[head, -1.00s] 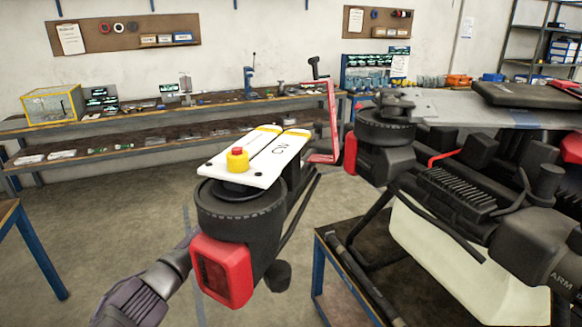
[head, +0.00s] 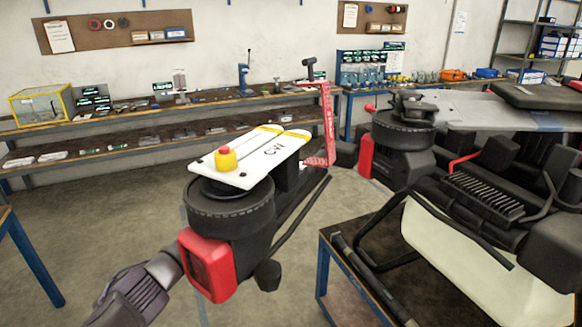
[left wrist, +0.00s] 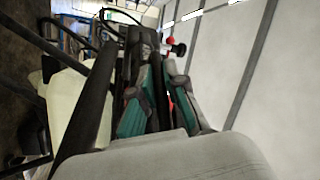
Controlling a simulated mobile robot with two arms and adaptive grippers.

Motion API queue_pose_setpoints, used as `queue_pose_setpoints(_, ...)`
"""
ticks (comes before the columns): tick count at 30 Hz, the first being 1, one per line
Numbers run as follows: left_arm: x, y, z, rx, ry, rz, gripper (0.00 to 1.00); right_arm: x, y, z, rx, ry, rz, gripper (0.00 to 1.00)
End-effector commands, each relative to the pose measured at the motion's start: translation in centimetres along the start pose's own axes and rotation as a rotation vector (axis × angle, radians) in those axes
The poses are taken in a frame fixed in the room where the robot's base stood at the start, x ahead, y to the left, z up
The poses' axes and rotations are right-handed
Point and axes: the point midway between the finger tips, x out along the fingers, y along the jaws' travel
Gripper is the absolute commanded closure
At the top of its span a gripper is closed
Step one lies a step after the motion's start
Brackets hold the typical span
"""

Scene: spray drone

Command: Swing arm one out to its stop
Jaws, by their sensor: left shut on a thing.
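A drone arm with a black motor pod (head: 232,215) sticks out at centre-left in the head view. It carries a white plate (head: 255,155) marked "CW", a yellow cap with a red top (head: 226,158) and a red lamp block (head: 208,264). No arm number is readable. The drone body (head: 480,190) is at right, with a gap to the pod. My left arm comes in from the lower left and its gripper is hidden behind the pod. In the left wrist view my left gripper (left wrist: 160,72), with teal-padded fingers, is shut around a black part of the drone arm. My right gripper is not in view.
A second motor pod (head: 400,135) is beside the body at right. A red strip (head: 328,120) stands upright beyond the plate. The drone is over a table (head: 335,283) with blue legs. A long workbench (head: 130,121) lines the wall. The floor at left is open.

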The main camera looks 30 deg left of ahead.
Motion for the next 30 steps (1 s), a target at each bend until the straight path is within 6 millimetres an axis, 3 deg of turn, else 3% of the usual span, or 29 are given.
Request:
queue_pose_setpoints(2, 0.0, -0.4, 0.1, 0.001, -0.004, -0.006, 1.00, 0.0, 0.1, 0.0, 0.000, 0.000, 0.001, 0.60)
queue_pose_setpoints(3, 0.0, -0.4, 0.1, 0.001, -0.004, -0.006, 0.86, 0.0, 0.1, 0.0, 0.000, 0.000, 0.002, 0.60)
queue_pose_setpoints(8, 0.0, -0.3, 0.1, 0.001, -0.003, -0.004, 0.63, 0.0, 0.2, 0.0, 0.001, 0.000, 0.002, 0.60)
queue_pose_setpoints(20, -0.9, 0.0, 0.1, 0.001, -0.003, 0.000, 0.63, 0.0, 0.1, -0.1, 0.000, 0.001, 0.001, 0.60)
queue_pose_setpoints(30, -7.3, 0.1, 0.1, 0.001, -0.004, 0.002, 0.63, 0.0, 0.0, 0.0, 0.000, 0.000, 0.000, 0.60)
